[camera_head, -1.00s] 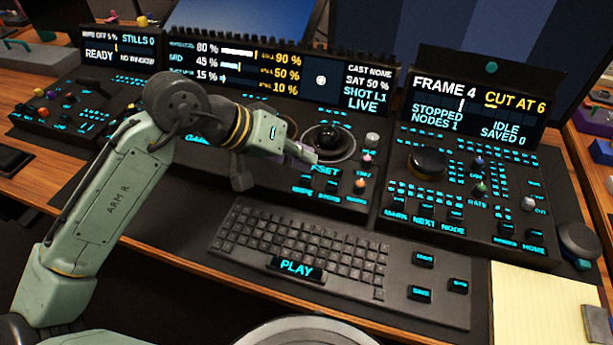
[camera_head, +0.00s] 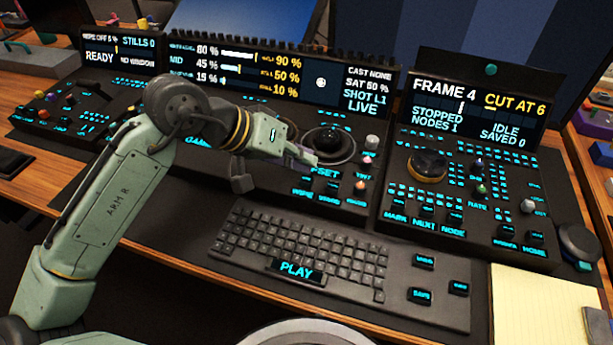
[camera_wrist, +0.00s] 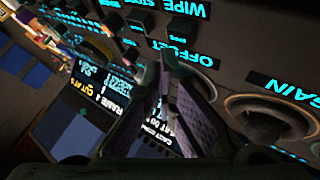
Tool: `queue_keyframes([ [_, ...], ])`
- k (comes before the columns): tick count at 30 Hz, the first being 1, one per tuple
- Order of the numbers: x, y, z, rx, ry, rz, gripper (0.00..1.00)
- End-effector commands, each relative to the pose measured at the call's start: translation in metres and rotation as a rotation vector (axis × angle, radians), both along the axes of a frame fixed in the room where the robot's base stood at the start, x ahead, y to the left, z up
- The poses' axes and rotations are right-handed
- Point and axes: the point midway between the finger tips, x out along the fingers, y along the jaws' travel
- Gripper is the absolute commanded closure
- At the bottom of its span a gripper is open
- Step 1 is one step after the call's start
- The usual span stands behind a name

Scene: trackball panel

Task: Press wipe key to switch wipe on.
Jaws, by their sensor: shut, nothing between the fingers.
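The wipe key (camera_head: 304,181) is a small dark key above the glowing WIPE label on the middle panel's lower part. In the wrist view the wipe key (camera_wrist: 182,28) is near the top, beside the upside-down WIPE label. My gripper (camera_head: 314,161) is shut and empty, above the middle panel by the OFFSET label, and partly covers that label. In the wrist view my gripper's fingertips (camera_wrist: 168,64) are at the OFFSET label, apart from the wipe key. The left screen (camera_head: 118,46) seems to read WIPE OFF, in small blurred text.
A trackball (camera_head: 327,139) sits just behind my gripper, with small knobs (camera_head: 362,186) to the right. Other keys stand in the same row as the wipe key. A keyboard (camera_head: 300,248) lies in front. The right panel (camera_head: 455,200) has a dial and more keys.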

Motion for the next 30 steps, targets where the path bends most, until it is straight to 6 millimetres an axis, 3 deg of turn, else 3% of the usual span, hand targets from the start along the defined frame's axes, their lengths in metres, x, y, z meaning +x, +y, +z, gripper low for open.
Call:
queue_keyframes([
  [30,0.000,0.000,-0.012,0.000,0.000,0.000,1.00],
])
